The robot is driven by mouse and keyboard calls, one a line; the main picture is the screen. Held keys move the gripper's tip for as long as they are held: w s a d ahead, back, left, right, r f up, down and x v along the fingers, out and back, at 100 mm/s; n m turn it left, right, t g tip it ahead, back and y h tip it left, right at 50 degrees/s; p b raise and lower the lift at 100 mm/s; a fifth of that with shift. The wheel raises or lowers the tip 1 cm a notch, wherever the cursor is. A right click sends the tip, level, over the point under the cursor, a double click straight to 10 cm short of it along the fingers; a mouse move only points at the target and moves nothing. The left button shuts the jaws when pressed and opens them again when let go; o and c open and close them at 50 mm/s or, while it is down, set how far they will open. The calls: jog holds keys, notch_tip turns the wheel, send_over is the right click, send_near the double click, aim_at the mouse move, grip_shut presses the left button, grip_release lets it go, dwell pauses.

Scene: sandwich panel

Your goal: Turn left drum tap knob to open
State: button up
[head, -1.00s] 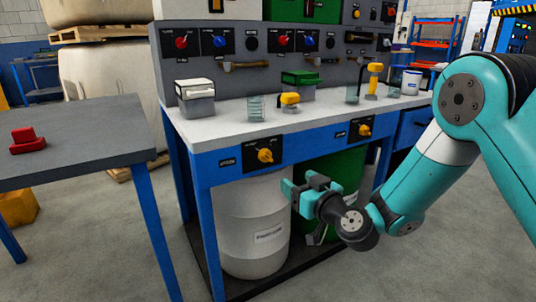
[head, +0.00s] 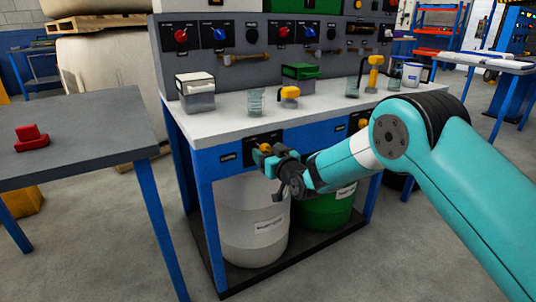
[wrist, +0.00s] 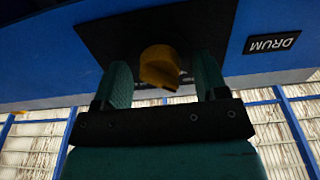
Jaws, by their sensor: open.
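The left drum tap knob (head: 266,148) is yellow and sits on a dark plate on the blue front rail of the bench, above the white drum (head: 240,225). In the head view my gripper (head: 268,157) is at the knob and partly covers it. In the wrist view the knob (wrist: 161,66) shows between the two teal fingers of my gripper (wrist: 160,85), which are apart with a visible gap on each side. The knob's exact angle is hard to tell.
A second yellow knob (head: 363,124) is on the rail to the right, above the green drum (head: 328,208), partly hidden by my arm. A grey table (head: 75,135) with a red object (head: 31,137) stands at left. A label (wrist: 271,42) reads DRUM.

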jog(key=c, duration=0.9)
jog(key=shift+m, duration=0.4)
jog(key=m, duration=0.3)
jog(key=shift+m+p, duration=0.35)
jog(key=shift+m, duration=0.05)
jog(key=m, duration=0.4)
jog(key=shift+p, duration=0.4)
jog(key=m+p, duration=0.1)
jog(key=m, duration=0.4)
jog(key=m+p, duration=0.1)
jog(key=m, duration=0.3)
jog(key=shift+m, duration=0.3)
